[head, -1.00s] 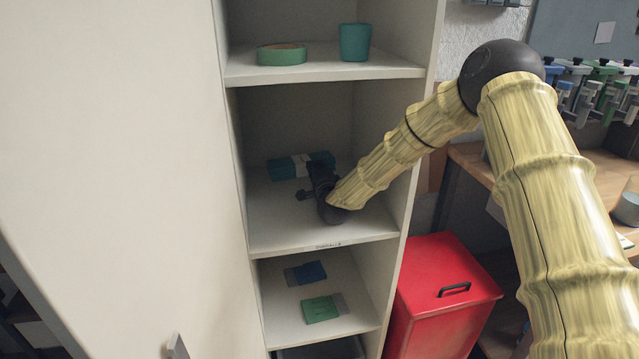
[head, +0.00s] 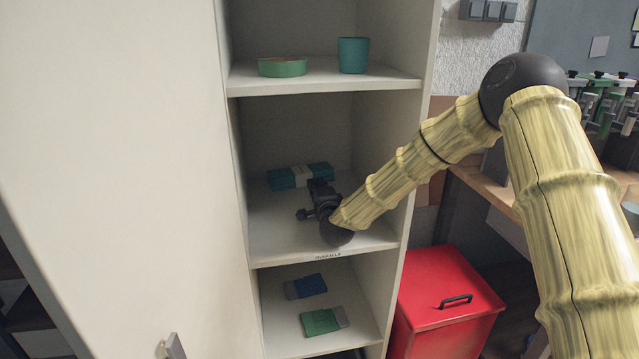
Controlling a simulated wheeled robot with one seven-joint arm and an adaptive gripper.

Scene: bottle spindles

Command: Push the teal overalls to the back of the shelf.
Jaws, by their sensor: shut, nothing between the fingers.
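The teal overalls (head: 284,179) are a folded teal bundle with a pale band round the middle. They lie toward the back of the middle shelf (head: 270,236), whose front edge bears an "OVERALLS" label (head: 328,256). My gripper (head: 318,188) is shut and empty, inside this compartment just in front of the bundle and right of its middle. I cannot tell whether its tip touches the bundle. The gripper hides a little of the bundle's front.
The shelf above holds a green round ring or dish (head: 282,67) and a teal cup (head: 353,55). The shelf below holds a blue folded item (head: 307,286) and a green one (head: 321,321). A red bin (head: 440,290) stands right of the cabinet. A white door (head: 120,180) is at left.

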